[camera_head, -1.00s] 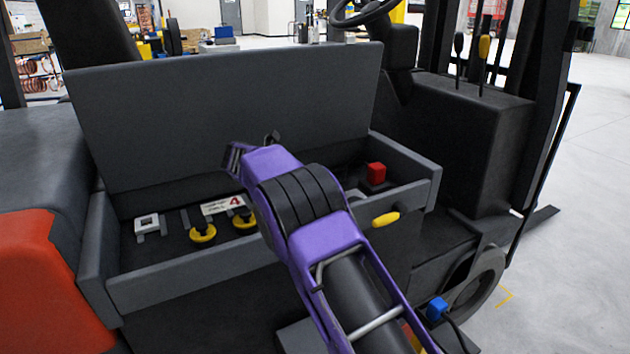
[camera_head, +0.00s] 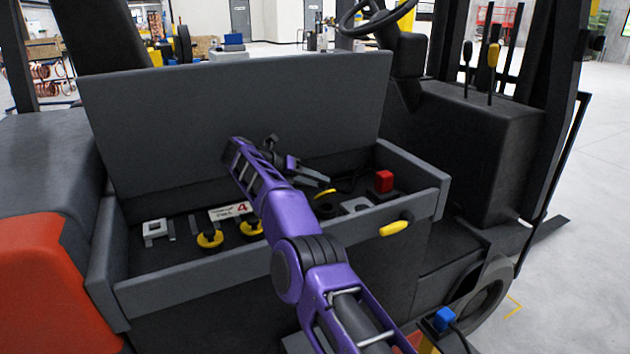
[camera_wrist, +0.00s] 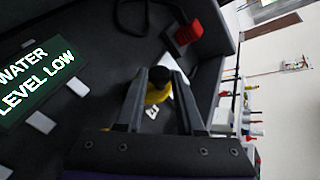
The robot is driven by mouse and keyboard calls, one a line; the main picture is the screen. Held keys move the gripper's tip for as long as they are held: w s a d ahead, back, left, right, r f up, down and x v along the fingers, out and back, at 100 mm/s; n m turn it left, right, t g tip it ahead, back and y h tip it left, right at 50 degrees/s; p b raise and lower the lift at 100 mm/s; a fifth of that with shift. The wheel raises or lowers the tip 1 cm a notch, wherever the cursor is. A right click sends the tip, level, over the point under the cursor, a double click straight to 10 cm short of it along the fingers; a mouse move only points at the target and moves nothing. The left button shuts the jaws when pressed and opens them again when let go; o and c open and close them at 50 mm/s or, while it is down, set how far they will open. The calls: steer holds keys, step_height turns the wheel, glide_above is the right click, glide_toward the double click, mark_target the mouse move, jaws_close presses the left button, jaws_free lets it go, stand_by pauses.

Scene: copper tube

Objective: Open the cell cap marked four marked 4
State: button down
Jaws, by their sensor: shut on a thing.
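A yellow cap (camera_head: 325,193) sits at the right part of the open compartment, just above a dark round shape (camera_head: 326,211); I cannot tell whether they touch. My gripper (camera_head: 328,184) is at this cap. In the wrist view, the gripper's fingers (camera_wrist: 160,78) are on both sides of the yellow cap (camera_wrist: 156,96), which has a black top. My arm hides part of the compartment. I cannot read a number on the held cap.
A red connector (camera_head: 384,180) is right of the cap and also shows in the wrist view (camera_wrist: 188,32). A green "WATER LEVEL LOW" sign (camera_wrist: 35,80) is at left there. The raised lid (camera_head: 230,120) stands behind; the compartment's front wall (camera_head: 200,282) borders it.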

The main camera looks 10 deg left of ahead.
steer(key=shift+s+d+f, duration=0.1)
steer(key=shift+d+f, duration=0.2)
steer(key=shift+f, duration=0.1)
steer(key=c, duration=0.8)
jaws_free()
steer(key=shift+c, duration=0.2)
steer(key=shift+o, duration=1.2)
steer(key=shift+w+d, duration=0.15)
steer(key=shift+w, duration=0.05)
steer(key=shift+o, duration=0.4)
steer(key=shift+r, duration=0.1)
steer(key=shift+s+r, duration=0.1)
steer(key=shift+r, duration=0.1)
